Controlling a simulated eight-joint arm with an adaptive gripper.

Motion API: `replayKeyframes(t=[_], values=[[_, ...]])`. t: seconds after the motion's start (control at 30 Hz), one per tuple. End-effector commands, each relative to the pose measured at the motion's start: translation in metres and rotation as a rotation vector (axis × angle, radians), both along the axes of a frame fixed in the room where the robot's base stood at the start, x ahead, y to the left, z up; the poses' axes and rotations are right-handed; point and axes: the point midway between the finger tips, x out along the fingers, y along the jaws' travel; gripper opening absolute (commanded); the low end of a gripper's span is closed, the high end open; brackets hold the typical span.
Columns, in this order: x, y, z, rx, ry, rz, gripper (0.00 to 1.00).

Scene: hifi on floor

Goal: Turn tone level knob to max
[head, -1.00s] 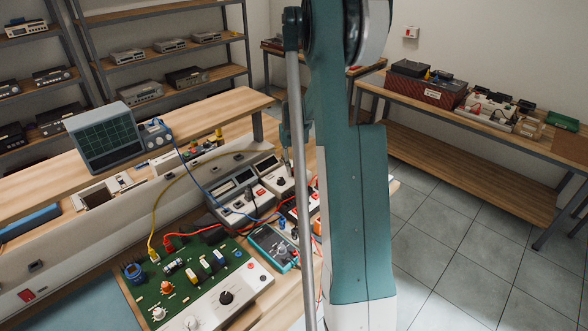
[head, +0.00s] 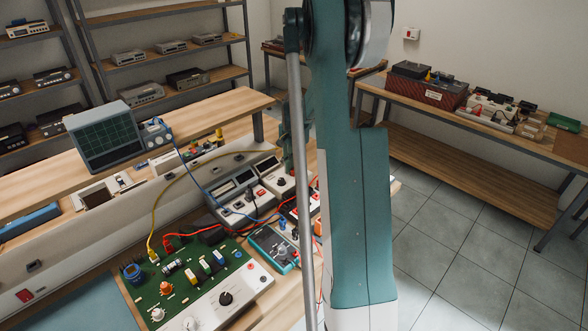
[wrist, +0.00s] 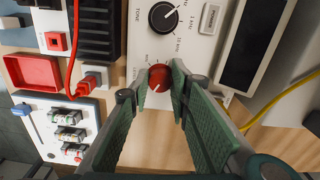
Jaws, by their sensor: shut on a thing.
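In the wrist view, a white panel has a black knob (wrist: 164,17) with the word TONE beside it and frequency marks around it. Below it on the same panel is a red knob (wrist: 160,77) with small scale marks. My gripper (wrist: 160,72) is shut on the red knob, one green finger on each side. The knob's top shows, but its sides are partly covered by the fingertips. Its pointer direction is hard to read. In the head view, my arm hides most of the gripper and the knobs.
In the wrist view, a red tray (wrist: 32,72), a block of terminals (wrist: 67,135) and a red cable lie left, and a dark-screened unit (wrist: 254,45) lies right. In the head view, a green circuit board (head: 190,275) and a blue meter (head: 273,247) crowd the bench.

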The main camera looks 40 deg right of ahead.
Motion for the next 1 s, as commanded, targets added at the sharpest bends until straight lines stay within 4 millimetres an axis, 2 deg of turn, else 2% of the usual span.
replayKeyframes(t=[0.33, 0.83, 0.87, 0.93, 1.0], values=[[0.0007, 0.0000, 0.0002, 0.000, 0.000, -0.163, 0.08], [0.0008, -0.0001, 0.0003, 0.000, 0.000, -0.186, 0.08], [0.0008, -0.0001, 0.0003, 0.000, 0.000, -0.186, 0.24], [0.0008, -0.0001, 0.0003, 0.000, 0.000, -0.186, 0.33], [0.0007, 0.0000, 0.0002, 0.000, 0.000, -0.186, 0.35]])
